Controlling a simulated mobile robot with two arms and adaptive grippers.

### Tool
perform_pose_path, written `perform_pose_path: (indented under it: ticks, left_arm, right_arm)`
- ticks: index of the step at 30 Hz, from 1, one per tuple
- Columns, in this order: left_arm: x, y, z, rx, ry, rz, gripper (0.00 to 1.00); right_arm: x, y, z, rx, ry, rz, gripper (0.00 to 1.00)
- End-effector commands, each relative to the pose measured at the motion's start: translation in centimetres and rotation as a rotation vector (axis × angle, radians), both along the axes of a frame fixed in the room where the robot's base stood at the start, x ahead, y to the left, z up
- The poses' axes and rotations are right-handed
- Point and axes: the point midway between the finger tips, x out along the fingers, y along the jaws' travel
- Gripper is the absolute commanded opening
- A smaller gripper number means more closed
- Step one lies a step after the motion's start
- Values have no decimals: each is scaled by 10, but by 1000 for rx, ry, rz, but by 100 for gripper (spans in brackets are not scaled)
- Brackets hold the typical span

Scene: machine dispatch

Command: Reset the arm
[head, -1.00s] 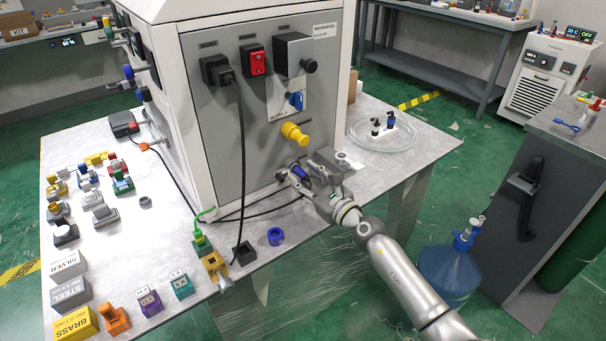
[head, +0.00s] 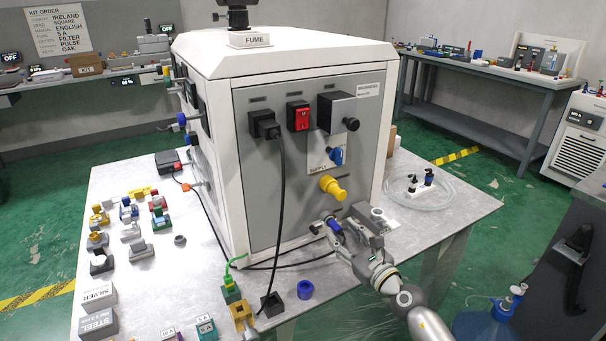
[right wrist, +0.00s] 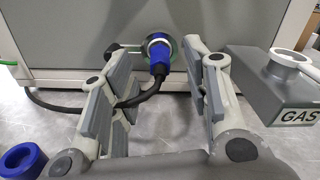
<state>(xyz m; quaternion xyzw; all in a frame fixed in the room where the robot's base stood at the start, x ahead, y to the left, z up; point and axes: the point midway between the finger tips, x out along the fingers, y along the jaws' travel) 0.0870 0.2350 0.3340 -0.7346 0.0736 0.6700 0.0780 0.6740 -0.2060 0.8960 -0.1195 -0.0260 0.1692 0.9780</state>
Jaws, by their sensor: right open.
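My right gripper (head: 352,230) is at the lower front of the white and grey machine (head: 300,200), just above the table. It is open and holds nothing. In the right wrist view the two fingers of the gripper (right wrist: 156,75) stand apart. A blue plug (right wrist: 159,56) with a black cable sits in a round port on the panel, seen between and beyond the fingers. The plug also shows in the head view (head: 335,226), partly behind the gripper. Whether a finger touches the cable, I cannot tell. My left gripper is not in view.
A grey block marked GAS (right wrist: 262,88) stands close right of the fingers. A blue ring (head: 305,289) lies on the table (head: 150,285) to the left. A yellow knob (head: 333,187) juts out above the gripper. A coiled clear hose (head: 440,190) lies to the right.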

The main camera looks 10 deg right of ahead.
Motion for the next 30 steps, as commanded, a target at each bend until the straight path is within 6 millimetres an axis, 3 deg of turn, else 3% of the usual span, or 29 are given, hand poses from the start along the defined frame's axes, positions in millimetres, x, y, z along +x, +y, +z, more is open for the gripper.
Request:
perform_pose_path:
  ticks: [5,9,11,15,19,24,30]
  left_arm:
    - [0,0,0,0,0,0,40]
    - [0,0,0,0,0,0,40]
    - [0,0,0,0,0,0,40]
    - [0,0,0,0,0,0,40]
    - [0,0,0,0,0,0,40]
    - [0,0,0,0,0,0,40]
    - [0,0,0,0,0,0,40]
  right_arm:
    - [-18,-5,17,277,-14,-68,44]
    - [-50,-32,31,764,-10,-206,44]
    - [-67,-49,29,1000,4,-283,44]
    - [-115,-85,-1,1535,58,-500,44]
    - [-172,-99,-47,1990,130,-755,44]
    - [-252,-81,-103,2423,234,-1138,44]
    - [-324,-47,-132,2659,323,-1513,44]
